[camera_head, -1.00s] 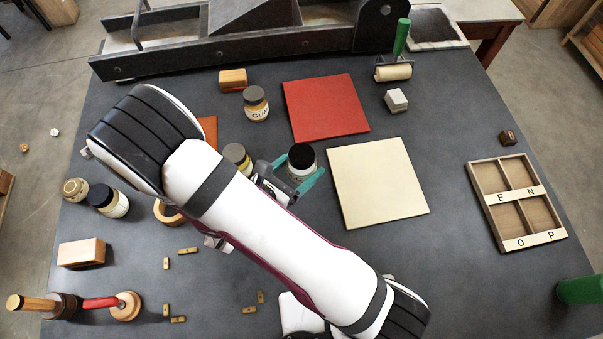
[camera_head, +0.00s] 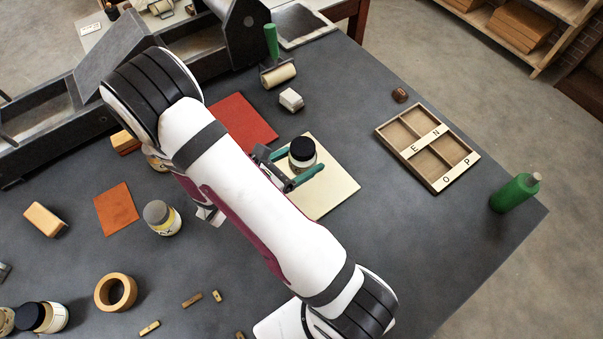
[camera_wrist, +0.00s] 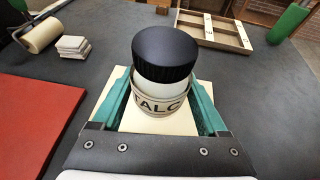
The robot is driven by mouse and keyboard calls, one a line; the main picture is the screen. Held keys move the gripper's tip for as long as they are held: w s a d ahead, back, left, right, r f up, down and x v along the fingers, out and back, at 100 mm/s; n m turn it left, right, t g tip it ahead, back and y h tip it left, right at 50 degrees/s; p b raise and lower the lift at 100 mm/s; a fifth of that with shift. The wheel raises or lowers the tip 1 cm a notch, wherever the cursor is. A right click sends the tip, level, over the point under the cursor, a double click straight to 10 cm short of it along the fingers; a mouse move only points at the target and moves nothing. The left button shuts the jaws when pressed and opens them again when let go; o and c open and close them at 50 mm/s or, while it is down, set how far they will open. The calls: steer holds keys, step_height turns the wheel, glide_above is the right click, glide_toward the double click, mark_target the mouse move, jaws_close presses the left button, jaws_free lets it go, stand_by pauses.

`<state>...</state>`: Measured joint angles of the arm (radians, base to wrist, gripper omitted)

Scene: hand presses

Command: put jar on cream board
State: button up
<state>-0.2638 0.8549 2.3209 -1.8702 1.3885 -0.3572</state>
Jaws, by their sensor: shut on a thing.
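The jar (camera_head: 302,153) has a black lid and a pale body; its label reads TALC in the wrist view (camera_wrist: 163,97). My gripper (camera_head: 303,164) has its green fingers on either side of the jar and is shut on it. The jar looks upright. It is over the cream board (camera_head: 340,190), a flat pale square on the dark table. The board also shows around the jar in the wrist view (camera_wrist: 160,122). Whether the jar's base touches the board cannot be told, as the gripper hides it. My arm covers the board's near-left part.
A red board (camera_head: 245,122) lies to the left of the cream one. A roller (camera_head: 278,75) and a pale block (camera_head: 291,99) are behind it. A divided letter tray (camera_head: 428,148) and a green bottle (camera_head: 515,193) are to the right. Another jar (camera_head: 161,218) stands left of my arm.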

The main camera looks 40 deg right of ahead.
step_height(320, 180, down, 5)
steer(key=shift+f, duration=0.1)
steer(key=o, duration=1.5)
steer(key=shift+o, duration=0.2)
